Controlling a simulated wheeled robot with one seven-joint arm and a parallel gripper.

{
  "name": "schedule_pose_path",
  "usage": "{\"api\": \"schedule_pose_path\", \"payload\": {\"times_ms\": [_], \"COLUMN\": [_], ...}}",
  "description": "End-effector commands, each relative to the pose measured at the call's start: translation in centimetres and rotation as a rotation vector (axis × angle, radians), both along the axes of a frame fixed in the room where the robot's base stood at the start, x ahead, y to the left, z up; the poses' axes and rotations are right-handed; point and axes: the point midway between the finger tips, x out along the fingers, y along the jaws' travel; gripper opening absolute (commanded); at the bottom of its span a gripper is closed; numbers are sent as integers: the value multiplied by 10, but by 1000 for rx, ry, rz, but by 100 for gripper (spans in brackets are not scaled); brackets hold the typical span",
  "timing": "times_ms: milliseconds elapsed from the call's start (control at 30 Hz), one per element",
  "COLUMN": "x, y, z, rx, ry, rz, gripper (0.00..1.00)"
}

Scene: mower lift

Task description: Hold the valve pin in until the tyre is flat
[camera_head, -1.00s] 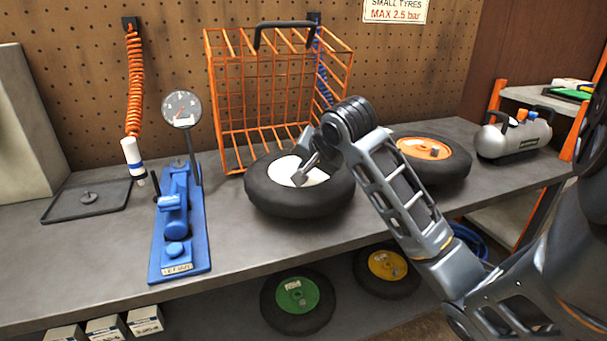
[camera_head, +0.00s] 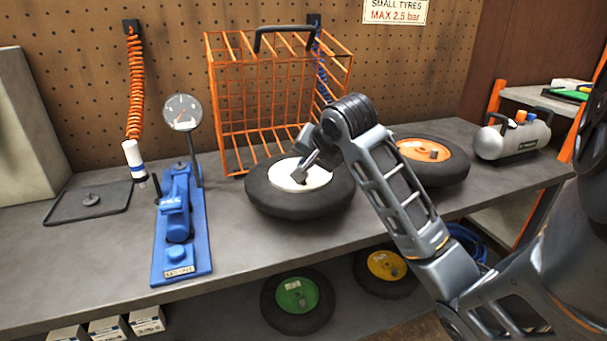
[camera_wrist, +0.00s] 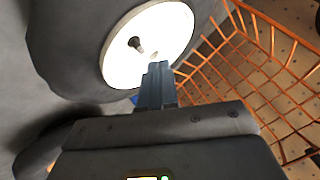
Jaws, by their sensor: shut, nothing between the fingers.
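A black tyre with a white hub (camera_head: 310,178) lies flat on the bench, in front of the orange wire cage. In the wrist view its white hub (camera_wrist: 170,28) carries a short dark valve stem (camera_wrist: 136,44). My gripper (camera_head: 298,176) is over the hub in the head view. In the wrist view my gripper (camera_wrist: 158,68) is shut and empty, its fingertips at the hub's edge, to the right of the stem and apart from it in the picture. The valve pin itself is too small to make out. I cannot tell how firm the tyre is.
The orange cage (camera_head: 232,95) stands just behind the tyre. A blue inflator with a gauge (camera_head: 180,225) is to the left. A tyre with an orange hub (camera_head: 424,150) and a silver air tank (camera_head: 512,138) are to the right. Bench between inflator and tyre is clear.

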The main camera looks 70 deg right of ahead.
Motion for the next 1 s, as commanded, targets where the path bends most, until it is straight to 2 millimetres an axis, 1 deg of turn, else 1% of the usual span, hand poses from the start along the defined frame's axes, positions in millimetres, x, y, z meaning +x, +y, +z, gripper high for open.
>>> {"api": "schedule_pose_path", "payload": {"times_ms": [233,700,833,1000], "x": [0,0,0,0], "y": [0,1,0,0], "z": [1,44,50,49], "rx": [0,1,1,0], "ry": [0,0,0,1], "rz": [0,0,-1,-1], "gripper": [0,0,0,0]}}
